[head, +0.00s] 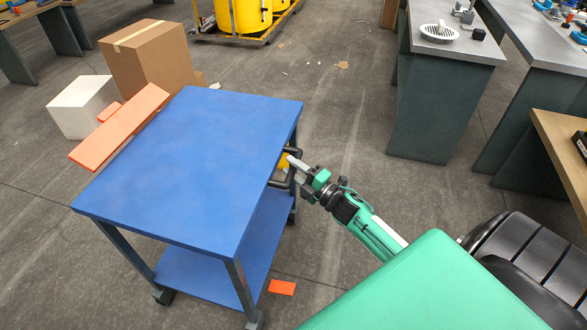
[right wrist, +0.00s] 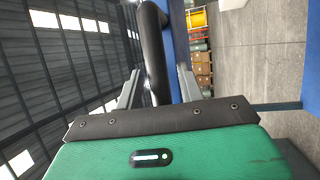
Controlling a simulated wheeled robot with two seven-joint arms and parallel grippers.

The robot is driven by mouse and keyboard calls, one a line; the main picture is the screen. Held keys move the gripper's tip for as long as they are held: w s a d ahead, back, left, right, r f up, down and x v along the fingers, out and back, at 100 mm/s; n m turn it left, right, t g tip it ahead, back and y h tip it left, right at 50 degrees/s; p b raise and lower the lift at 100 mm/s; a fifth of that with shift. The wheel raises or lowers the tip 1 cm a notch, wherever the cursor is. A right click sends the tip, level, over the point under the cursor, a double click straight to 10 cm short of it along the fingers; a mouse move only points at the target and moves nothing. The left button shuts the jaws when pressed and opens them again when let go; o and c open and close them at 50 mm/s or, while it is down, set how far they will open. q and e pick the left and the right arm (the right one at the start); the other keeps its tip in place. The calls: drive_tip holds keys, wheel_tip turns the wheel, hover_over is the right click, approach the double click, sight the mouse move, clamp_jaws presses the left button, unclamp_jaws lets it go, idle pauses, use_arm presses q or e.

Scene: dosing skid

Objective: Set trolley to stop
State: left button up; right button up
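The blue trolley (head: 200,150) stands upright on castors, with a flat bare top and a lower shelf (head: 205,275). Its black handle (head: 290,152) sticks out from the right side; it also shows in the right wrist view (right wrist: 155,50). My right gripper (head: 295,163) is at this handle. In the right wrist view the fingers (right wrist: 158,85) stand apart, one on each side of the black bar, with a gap seeming to show beside it. My left gripper is not in view. I cannot tell which thing is the stop.
A cardboard box (head: 150,58), a white box (head: 82,105) and a long orange board (head: 120,127) lie close beyond the trolley's left side. A flat orange piece (head: 282,287) is on the floor near the front right castor. Workbenches (head: 440,110) stand right; floor between is mostly clear.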

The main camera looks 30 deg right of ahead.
clamp_jaws()
drive_tip(key=shift+d, duration=0.1)
